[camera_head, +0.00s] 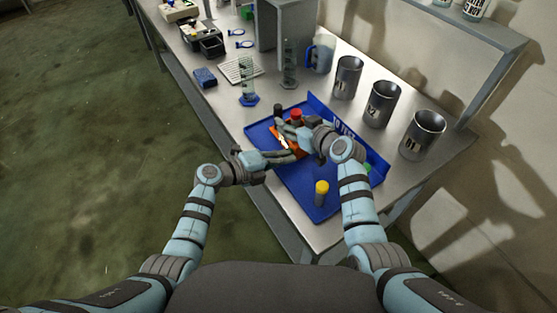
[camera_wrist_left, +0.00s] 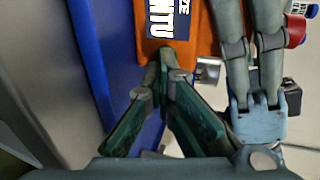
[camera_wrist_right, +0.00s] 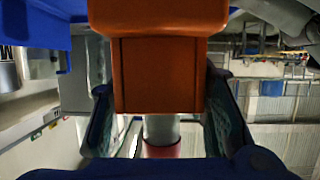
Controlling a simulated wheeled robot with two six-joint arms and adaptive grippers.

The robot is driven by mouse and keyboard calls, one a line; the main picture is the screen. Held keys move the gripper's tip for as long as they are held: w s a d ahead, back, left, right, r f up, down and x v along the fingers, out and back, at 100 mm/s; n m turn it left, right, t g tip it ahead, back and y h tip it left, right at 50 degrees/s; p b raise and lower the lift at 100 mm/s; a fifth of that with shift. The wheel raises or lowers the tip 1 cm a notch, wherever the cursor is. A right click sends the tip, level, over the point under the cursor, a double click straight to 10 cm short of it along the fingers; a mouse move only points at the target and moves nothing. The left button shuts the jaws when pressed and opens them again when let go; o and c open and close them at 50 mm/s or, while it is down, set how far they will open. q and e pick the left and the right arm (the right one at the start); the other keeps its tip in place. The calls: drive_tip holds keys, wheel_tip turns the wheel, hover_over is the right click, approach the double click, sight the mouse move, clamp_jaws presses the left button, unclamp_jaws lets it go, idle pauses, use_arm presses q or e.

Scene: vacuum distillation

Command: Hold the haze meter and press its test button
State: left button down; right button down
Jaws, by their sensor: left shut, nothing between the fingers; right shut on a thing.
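The orange haze meter (camera_head: 285,143) is over the blue tray, between my two grippers. My right gripper (camera_head: 301,132) is shut on the meter; in the right wrist view its fingers stand on both sides of the orange body (camera_wrist_right: 158,75). My left gripper (camera_head: 290,157) is shut and empty at the meter's near side. In the left wrist view its closed fingertips (camera_wrist_left: 172,72) are at the lower end of the orange face (camera_wrist_left: 205,40), just below a dark blue label with white letters. Whether they touch it cannot be told. The test button is not visible.
The blue tray (camera_head: 289,189) holds a yellow-capped vial (camera_head: 321,192) near its front, and red-capped (camera_head: 296,115) and dark-capped (camera_head: 278,108) vials behind the meter. Several metal cans (camera_head: 381,104) stand to the right. A glass cylinder (camera_head: 248,82) stands behind the tray.

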drive_tip(key=shift+s+a+f, duration=0.1)
drive_tip(key=shift+a, duration=0.05)
use_arm(q)
drive_tip(key=f+v, duration=0.1)
drive_tip(key=v, duration=1.3)
drive_tip(key=shift+a+f, duration=0.15)
use_arm(e)
drive_tip(key=c, duration=0.8)
unclamp_jaws()
drive_tip(key=shift+c, duration=0.2)
drive_tip(key=v, duration=1.2)
drive_tip(key=shift+o, duration=0.2)
